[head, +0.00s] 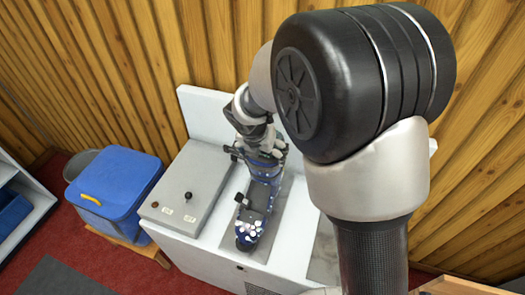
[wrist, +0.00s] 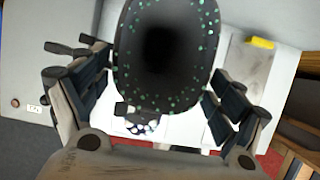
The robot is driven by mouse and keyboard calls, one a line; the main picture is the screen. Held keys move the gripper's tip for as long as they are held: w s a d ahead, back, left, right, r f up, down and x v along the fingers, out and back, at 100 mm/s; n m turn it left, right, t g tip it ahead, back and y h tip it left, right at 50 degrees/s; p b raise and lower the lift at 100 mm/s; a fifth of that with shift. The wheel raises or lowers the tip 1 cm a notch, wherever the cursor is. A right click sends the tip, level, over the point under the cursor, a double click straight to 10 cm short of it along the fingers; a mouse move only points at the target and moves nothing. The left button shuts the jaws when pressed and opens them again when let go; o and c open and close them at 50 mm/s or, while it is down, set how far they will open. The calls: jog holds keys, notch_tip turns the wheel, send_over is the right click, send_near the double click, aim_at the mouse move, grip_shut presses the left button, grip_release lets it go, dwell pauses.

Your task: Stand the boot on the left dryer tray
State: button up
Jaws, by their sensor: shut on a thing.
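The boot (head: 262,190) is blue and dark with pale spots. It looks upright, with its spotted toe toward the front of the white bench. My gripper (head: 262,148) is shut on the boot's upper part from above. In the wrist view the boot's dark opening (wrist: 165,45), with a green-speckled rim, fills the space between the fingers. The left dryer tray (head: 284,205) is a grey strip around and under the boot in the head view. I cannot tell whether the sole touches it.
A grey control box (head: 185,190) with a black-knobbed lever stands left of the boot. A second grey tray (head: 324,250) lies to the right, partly behind my arm. A yellow thing (wrist: 262,43) lies on a grey strip in the wrist view. A blue bin (head: 115,185) stands left of the bench.

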jog(key=shift+w+f, duration=0.1)
jog(key=shift+f, duration=0.15)
dwell(0.4)
jog(key=o, duration=1.7)
jog(key=shift+o, duration=0.9)
